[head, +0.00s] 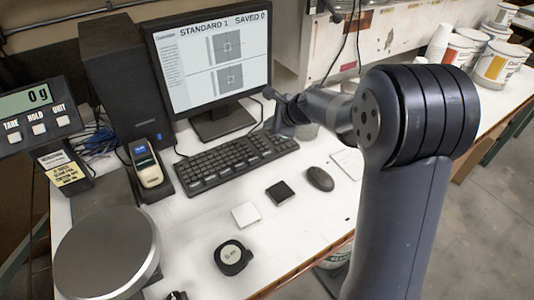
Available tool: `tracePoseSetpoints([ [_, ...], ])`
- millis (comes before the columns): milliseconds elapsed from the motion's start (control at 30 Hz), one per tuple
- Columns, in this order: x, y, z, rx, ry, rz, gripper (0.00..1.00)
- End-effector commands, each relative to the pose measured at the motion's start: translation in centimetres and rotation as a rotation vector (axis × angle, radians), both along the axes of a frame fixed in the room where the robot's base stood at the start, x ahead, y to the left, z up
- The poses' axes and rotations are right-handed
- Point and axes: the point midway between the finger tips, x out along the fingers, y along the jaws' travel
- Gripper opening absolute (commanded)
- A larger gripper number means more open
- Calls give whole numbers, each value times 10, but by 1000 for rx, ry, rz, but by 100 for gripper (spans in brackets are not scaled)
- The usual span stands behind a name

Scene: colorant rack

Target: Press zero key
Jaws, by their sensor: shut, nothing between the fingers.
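The scale's display unit (38,112) stands at the far left and reads 0 g. Below its screen sit three pale keys, labelled what looks like TARE (13,136), HOLD (39,128) and UNIT (62,121). I see no key marked zero on it. The round grey weighing plate (107,250) at the lower left is empty. A black keyboard (235,160) lies in front of the monitor; its key labels are too small to read. My gripper (276,97) is shut and empty, above the keyboard's right end near the monitor, well right of the scale display.
The monitor (213,62) reads STANDARD 1, SAVED 0. A handheld device (147,165) stands in its dock between display and keyboard. Paint cans (497,65) stand at upper right.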

Motion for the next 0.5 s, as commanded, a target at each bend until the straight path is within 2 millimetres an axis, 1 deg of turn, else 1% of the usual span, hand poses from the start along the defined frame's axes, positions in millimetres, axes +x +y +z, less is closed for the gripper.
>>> tracePoseSetpoints([
  [33,0,0,-7,0,1,1,0],
  [167,0,0,-20,0,1,1,0],
  [500,0,0,-66,0,1,1,0],
])
